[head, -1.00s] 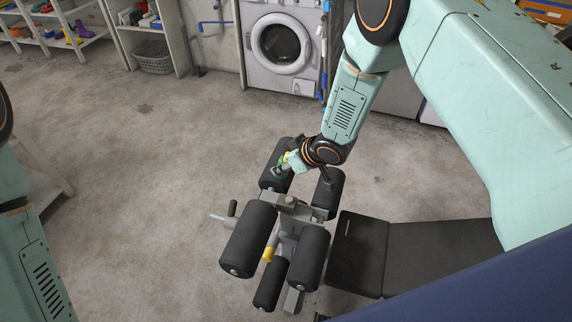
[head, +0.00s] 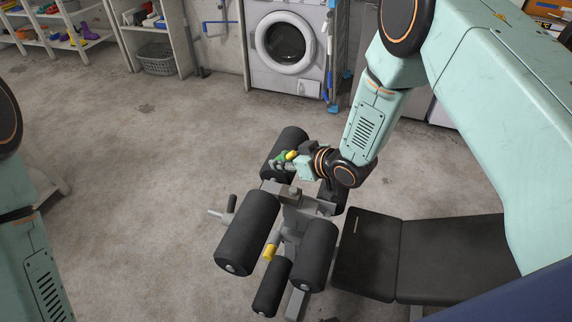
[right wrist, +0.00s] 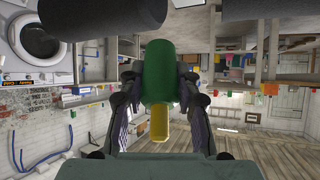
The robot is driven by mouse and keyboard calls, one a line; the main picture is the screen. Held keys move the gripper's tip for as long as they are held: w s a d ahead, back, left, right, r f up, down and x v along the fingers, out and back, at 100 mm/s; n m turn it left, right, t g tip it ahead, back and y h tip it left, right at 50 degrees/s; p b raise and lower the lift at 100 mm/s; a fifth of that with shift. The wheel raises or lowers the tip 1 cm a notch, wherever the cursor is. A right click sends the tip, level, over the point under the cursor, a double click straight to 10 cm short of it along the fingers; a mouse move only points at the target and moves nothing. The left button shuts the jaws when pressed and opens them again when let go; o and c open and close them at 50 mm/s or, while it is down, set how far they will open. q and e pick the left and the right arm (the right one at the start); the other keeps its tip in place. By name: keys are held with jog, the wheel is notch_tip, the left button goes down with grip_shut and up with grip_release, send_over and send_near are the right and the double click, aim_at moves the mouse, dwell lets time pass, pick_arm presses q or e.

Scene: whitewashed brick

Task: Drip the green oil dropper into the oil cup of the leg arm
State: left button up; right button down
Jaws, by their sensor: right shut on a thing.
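The green oil dropper (head: 281,158) with its yellow end (head: 292,155) is held in my right gripper (head: 286,161), in front of the far-left black roller of the leg machine. In the right wrist view the green body (right wrist: 157,72) sits between the two fingers, its yellow part (right wrist: 159,123) towards the palm. The leg arm (head: 290,211) is a grey frame with several black rollers, just below and near the gripper. I cannot make out the oil cup for certain. My left arm shows at the left edge; its gripper is out of view.
A black padded bench (head: 440,255) extends right from the leg machine. A yellow knob (head: 269,253) sits low on its frame. A washing machine (head: 288,45), shelves (head: 75,28) and a grey basket (head: 157,60) stand at the back. Open concrete floor lies to the left.

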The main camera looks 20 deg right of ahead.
jog(key=shift+a+f+t+y+b, duration=0.3)
jog(key=shift+f+t+b, duration=0.3)
jog(key=shift+b, duration=0.65)
jog(key=shift+w+d+f+b, duration=0.1)
jog(key=shift+w+f+b, duration=0.1)
jog(key=shift+f+b, duration=0.45)
jog(key=b, duration=0.2)
jog(key=t+y+b, duration=0.1)
jog(key=shift+w+a+f+t+b, duration=0.2)
jog(key=shift+f+t+b, duration=0.1)
jog(key=shift+f+b, duration=0.1)
jog(key=shift+r+p, duration=0.25)
jog(key=shift+p, duration=0.15)
jog(key=shift+f, duration=0.25)
jog(key=shift+w+a+r+t+y+b, duration=0.2)
jog(key=shift+r+t+y+b, duration=0.4)
jog(key=shift+b, duration=0.65)
jog(key=shift+w+a+r+t+y+b, duration=0.15)
jog(key=shift+t+y+b, duration=0.25)
jog(key=shift+t+b, duration=0.7)
dwell(1.2)
jog(key=shift+d+r, duration=0.1)
jog(key=shift+d, duration=0.05)
dwell(0.9)
